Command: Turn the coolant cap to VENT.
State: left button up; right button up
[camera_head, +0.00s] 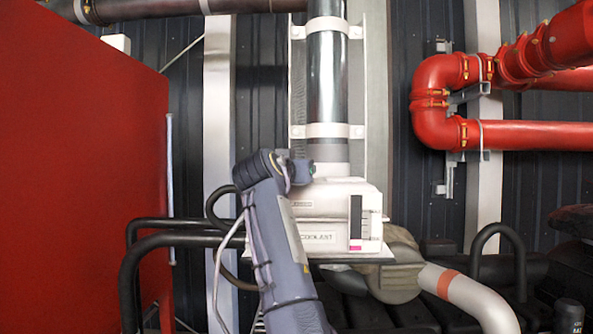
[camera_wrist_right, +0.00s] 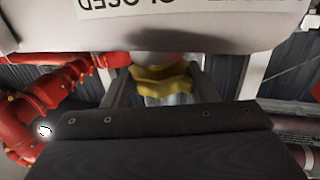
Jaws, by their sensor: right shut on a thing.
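The white coolant tank (camera_head: 330,195) stands at the centre of the head view, with a COOLANT label and a level gauge (camera_head: 365,222) on its front. In the right wrist view, a yellow cap (camera_wrist_right: 163,80) sits between the fingers of my right gripper (camera_wrist_right: 163,92), which is shut on it. A CLOSED label (camera_wrist_right: 125,5) appears upside down on the white surface above it. A second label to the right is cut off and I cannot read it. In the head view my arm covers the tank's left side, and the cap and fingertips are hidden. My left gripper is not in view.
A large red panel (camera_head: 80,170) fills the left side. Black hoses (camera_head: 165,240) run beside my arm. Red pipes (camera_head: 440,100) are on the wall at the right. A vertical metal pipe (camera_head: 327,75) rises behind the tank, and a light pipe (camera_head: 470,300) curves below right.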

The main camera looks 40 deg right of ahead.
jog(key=shift+f, duration=0.2)
jog(key=o, duration=1)
jog(key=shift+r, duration=0.1)
jog(key=shift+s+a+b, duration=0.3)
jog(key=shift+a+b, duration=0.1)
jog(key=shift+b, duration=0.05)
jog(key=b+v, duration=0.3)
jog(key=v, duration=0.3)
jog(key=shift+s+a, duration=0.25)
jog(key=shift+a, duration=0.05)
